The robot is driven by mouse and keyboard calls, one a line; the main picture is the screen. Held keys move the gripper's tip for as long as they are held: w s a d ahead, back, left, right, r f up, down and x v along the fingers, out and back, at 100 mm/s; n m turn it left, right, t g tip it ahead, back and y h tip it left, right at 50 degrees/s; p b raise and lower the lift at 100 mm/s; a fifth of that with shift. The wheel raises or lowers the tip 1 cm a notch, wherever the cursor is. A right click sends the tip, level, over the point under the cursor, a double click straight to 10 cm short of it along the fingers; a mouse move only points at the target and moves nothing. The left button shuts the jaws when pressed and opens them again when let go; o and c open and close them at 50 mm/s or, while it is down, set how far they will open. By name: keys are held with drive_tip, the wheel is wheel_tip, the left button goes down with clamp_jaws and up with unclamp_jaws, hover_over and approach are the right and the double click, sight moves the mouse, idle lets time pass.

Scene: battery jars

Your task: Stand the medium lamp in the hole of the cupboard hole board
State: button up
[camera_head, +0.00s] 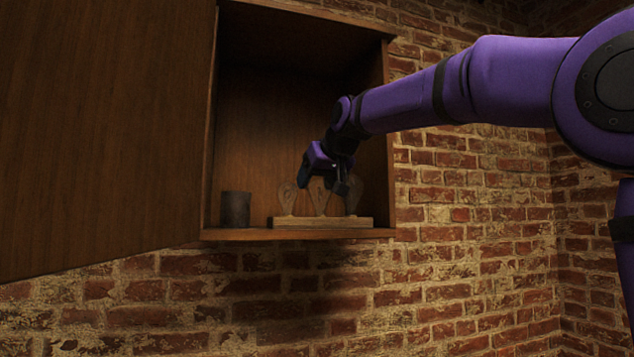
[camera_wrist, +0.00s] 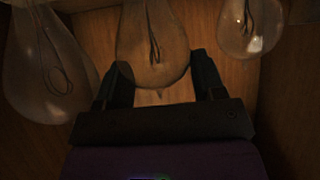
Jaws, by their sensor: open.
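Three clear glass lamps stand in a row on the wooden hole board (camera_head: 320,223) in the cupboard: a left lamp (camera_head: 287,199), a middle lamp (camera_head: 321,201) and a right lamp (camera_head: 352,196). In the wrist view they look large on the left (camera_wrist: 45,70), mid-sized in the middle (camera_wrist: 152,45) and smallest on the right (camera_wrist: 250,25); the middle one is probably the medium lamp. My gripper (camera_head: 323,180) is open at the lamps' upper parts. In the wrist view its fingers (camera_wrist: 160,72) lie either side of the middle lamp's rounded end, with gaps. The board's holes are hidden.
A dark cylindrical jar (camera_head: 236,209) stands on the cupboard floor (camera_head: 250,234), left of the board. The cupboard door (camera_head: 100,130) is open to the left. The cupboard's right wall (camera_head: 376,160) is close to the right lamp. Space above the jar is free.

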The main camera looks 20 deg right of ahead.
drive_tip(key=v, duration=1.2)
drive_tip(key=s+d+f+g, duration=0.2)
drive_tip(key=s+f, duration=0.7)
drive_tip(key=f, duration=0.3)
drive_tip(key=s+d+f+m+g+h, duration=0.1)
drive_tip(key=s+f+g, duration=0.1)
drive_tip(key=s+f, duration=0.7)
drive_tip(key=s+d+f+m+g+h, duration=0.1)
drive_tip(key=s+d+f, duration=0.1)
drive_tip(key=s+f, duration=0.7)
wheel_tip(320, 180, down, 8)
drive_tip(key=shift+s+d+g, duration=0.4)
